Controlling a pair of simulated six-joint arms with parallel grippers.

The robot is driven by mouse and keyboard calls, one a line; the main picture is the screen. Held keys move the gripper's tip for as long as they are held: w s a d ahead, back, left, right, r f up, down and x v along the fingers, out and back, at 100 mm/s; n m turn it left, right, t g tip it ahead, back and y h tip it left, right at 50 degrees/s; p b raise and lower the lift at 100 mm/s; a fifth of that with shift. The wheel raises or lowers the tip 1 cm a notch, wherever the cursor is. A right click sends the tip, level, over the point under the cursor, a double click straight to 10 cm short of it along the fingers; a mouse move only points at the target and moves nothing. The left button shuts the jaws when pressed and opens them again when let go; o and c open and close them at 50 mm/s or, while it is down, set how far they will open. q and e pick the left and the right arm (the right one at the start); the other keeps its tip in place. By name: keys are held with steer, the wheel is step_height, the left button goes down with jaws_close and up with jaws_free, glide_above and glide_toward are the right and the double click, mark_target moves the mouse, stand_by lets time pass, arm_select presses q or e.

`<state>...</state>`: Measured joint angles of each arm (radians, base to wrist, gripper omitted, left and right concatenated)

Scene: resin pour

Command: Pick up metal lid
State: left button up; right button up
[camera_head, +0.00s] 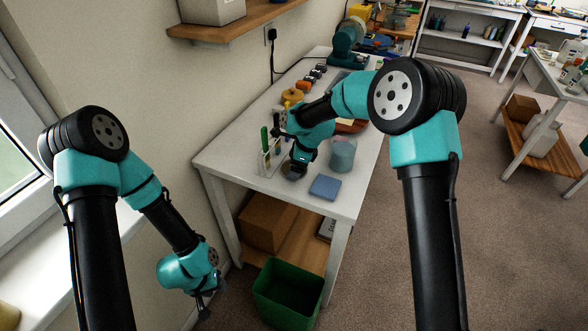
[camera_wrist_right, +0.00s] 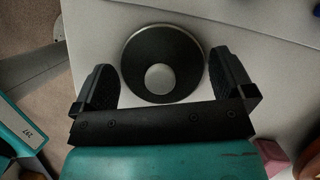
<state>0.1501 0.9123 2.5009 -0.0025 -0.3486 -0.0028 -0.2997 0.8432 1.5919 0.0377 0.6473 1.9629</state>
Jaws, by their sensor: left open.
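The metal lid (camera_wrist_right: 138,75) lies on the white tabletop in the right wrist view. It is a dark round disc with a paler rim and a light round centre. My right gripper (camera_wrist_right: 163,68) is open, with one finger on each side of the lid. In the head view my right gripper (camera_head: 294,170) is low over the table's front left part and largely covers the lid. My left gripper (camera_head: 206,303) is open and empty, hanging low beside the table near the wall.
On the white table (camera_head: 234,157), a translucent bluish cup (camera_head: 343,154) and a blue square pad (camera_head: 325,187) stand close right of my right gripper. Upright tools (camera_head: 265,140) are just left. Several small items lie behind. A green bin (camera_head: 287,296) is on the floor.

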steer(key=c, duration=0.5)
steer(key=shift+c, duration=0.2)
steer(key=shift+r, duration=0.85)
step_height(320, 180, up, 2)
steer(key=s, duration=0.5)
steer(key=s+r, duration=0.1)
steer(key=s, duration=0.4)
steer(key=s+a, duration=0.1)
steer(key=s, duration=0.5)
steer(key=shift+r, duration=0.15)
steer(key=shift+w+d, duration=0.1)
